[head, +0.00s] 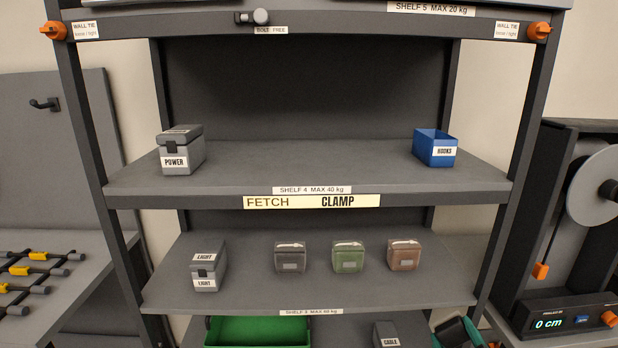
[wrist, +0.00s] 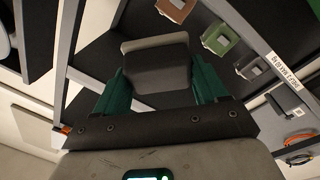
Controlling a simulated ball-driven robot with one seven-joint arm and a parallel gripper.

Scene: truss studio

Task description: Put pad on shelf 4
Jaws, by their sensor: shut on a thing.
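The pad (wrist: 158,68), a dark grey block with rounded corners and a lighter far part, is between the green fingers of my gripper (wrist: 160,88) in the wrist view. The fingers are shut on its two sides. Shelf 4 (head: 310,165) is the dark grey board labelled "SHELF 4 MAX 40 kg" in the head view. Its middle is bare. A grey POWER box (head: 181,151) stands at its left and a blue HOOKS bin (head: 435,148) at its right.
Below, shelf 3 holds a grey LIGHT box (head: 208,267) and dark, green (head: 348,257) and brown pouches. Posts (head: 95,140) frame both sides. Shelf 5 (head: 300,22) lies above. A spool machine (head: 565,240) stands at the right.

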